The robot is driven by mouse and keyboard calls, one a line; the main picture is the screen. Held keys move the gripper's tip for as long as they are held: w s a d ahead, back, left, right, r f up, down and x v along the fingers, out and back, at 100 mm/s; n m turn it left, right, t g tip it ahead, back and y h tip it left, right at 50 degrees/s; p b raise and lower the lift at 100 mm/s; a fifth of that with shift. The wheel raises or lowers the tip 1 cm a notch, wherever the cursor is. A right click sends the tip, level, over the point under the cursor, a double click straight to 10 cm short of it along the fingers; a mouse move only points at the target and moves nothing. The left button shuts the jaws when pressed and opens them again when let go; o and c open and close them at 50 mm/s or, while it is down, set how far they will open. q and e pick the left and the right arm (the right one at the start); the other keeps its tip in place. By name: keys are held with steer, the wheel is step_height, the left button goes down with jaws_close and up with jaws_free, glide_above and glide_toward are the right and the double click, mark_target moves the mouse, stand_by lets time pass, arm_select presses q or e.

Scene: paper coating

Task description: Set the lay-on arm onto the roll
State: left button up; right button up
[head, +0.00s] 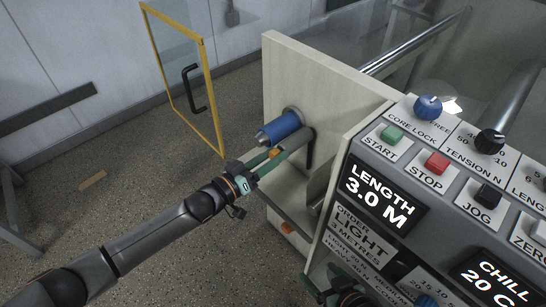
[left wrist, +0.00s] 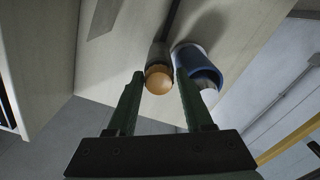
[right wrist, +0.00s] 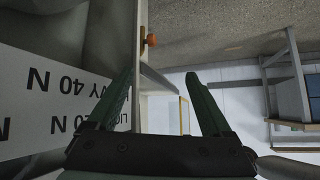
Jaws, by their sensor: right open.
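The orange ball knob (head: 275,153) sits on the end of a short grey cylinder against the pale side panel; I take it as the lay-on arm's handle. The blue roll (head: 280,128) on its shaft is just beside it. My left gripper (head: 284,150) is open, its fingers pointing at the panel. My right gripper (right wrist: 165,85) is open and empty, low at the bottom edge of the head view.
The control console (head: 400,175) with buttons and displays fills the right side. The pale side panel (head: 320,75) has a dark slot near the roll. Another orange knob (head: 288,228) is lower down. A yellow-framed glass door (head: 215,95) stands behind. Floor at left is mostly clear.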

arm_select(q)
steer(key=shift+o, duration=1.2)
steer(key=p+v, duration=0.1)
steer(key=v, duration=1.1)
steer(key=shift+s+a, duration=0.15)
steer(key=shift+s, duration=0.05)
